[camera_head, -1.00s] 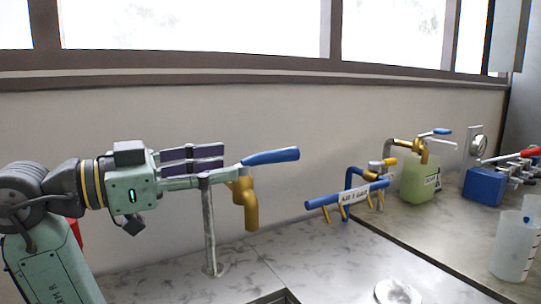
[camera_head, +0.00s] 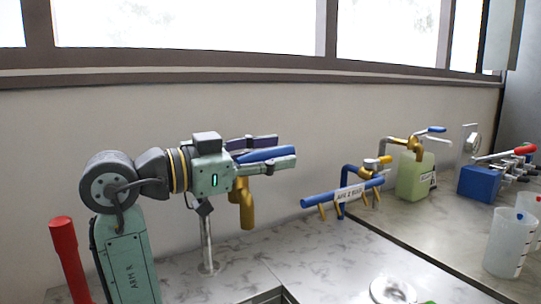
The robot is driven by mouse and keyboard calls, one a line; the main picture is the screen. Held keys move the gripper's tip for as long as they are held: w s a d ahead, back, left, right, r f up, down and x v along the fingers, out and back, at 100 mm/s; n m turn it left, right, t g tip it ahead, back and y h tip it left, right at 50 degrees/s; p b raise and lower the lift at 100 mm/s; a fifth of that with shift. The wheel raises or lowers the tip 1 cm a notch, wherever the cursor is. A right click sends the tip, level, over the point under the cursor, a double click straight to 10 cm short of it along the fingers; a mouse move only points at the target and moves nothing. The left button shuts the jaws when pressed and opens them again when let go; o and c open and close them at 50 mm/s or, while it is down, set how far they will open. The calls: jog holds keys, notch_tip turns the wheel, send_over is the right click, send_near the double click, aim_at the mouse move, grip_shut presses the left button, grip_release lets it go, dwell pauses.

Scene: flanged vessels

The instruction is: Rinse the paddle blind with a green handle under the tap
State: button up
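A round pale metal disc (camera_head: 392,290) lies on the counter at the bottom edge. A bit of green (camera_head: 427,301) beside it is cut off by the frame; it may be the paddle blind's handle. A brass tap (camera_head: 244,205) with a blue lever (camera_head: 262,155) stands on a metal post (camera_head: 207,245). My gripper (camera_head: 285,151) is level with the lever. Its fingers are apart, with the lever between them in this view and no blind in them. I cannot tell whether the fingers touch the lever.
A blue rack (camera_head: 335,196) with brass hooks stands right of the tap. Behind it are a second tap (camera_head: 415,145) and a green container (camera_head: 413,178). Beakers (camera_head: 508,240) and a blue block (camera_head: 478,184) are at right. A sink edge (camera_head: 265,297) shows below.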

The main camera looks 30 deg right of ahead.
jog(key=shift+c, duration=0.4)
grip_shut()
dwell(0.4)
